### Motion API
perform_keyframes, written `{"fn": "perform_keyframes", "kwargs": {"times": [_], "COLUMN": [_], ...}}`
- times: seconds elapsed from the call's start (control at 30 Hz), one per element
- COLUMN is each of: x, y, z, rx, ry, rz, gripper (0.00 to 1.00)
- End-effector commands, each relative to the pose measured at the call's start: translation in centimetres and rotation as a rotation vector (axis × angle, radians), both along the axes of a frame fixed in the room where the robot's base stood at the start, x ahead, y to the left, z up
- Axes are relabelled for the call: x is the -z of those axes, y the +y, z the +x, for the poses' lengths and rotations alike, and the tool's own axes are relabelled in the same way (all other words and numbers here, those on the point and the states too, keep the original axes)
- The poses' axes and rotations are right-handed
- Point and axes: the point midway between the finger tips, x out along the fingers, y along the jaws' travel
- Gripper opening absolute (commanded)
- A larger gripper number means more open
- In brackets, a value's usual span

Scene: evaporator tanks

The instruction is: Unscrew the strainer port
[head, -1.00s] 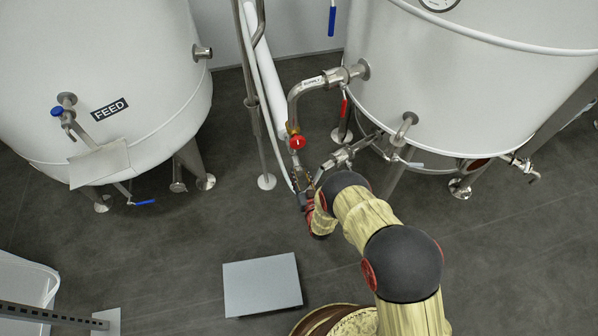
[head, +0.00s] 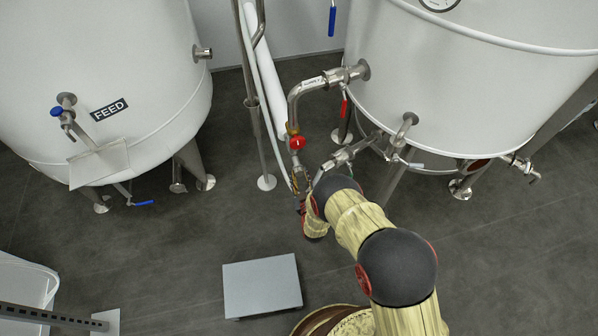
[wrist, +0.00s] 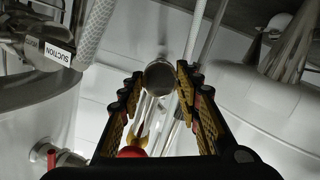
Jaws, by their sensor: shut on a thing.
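The strainer port shows in the wrist view as a round, dark metal cap (wrist: 159,76) between the fingertips. My gripper (wrist: 160,80) is closed around it, with one yellow-and-black finger on each side. In the head view my gripper (head: 300,185) is at the lower end of the metal pipework, below a red valve knob (head: 297,143). There my wrist and the pipe fittings largely hide the port. I cannot tell how far the cap is turned.
The right tank (head: 480,90) and its supply pipe (head: 294,105) stand close beside my arm. A side valve (head: 345,155) sits just right of my gripper. Upright pipes (head: 262,110) stand behind it.

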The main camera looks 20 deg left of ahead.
Motion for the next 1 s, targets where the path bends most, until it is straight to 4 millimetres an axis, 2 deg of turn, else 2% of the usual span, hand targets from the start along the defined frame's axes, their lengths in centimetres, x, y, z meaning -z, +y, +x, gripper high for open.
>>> {"fn": "perform_keyframes", "kwargs": {"times": [0.13,0.17,0.27,0.57,0.83,1.0], "x": [0.45,0.44,0.40,0.12,-0.04,-0.10], "y": [0.03,0.03,0.02,-0.02,-0.12,-0.03], "z": [-0.39,-0.39,-0.35,-0.11,-0.02,-0.05], "rx": [-0.006,-0.006,-0.005,-0.002,0.000,0.000], "ry": [0.009,0.009,0.008,0.018,0.174,0.233], "rz": [-0.004,-0.004,-0.002,0.023,0.280,0.378], "gripper": [0.00,0.35,0.41,0.41,0.41,0.41]}}
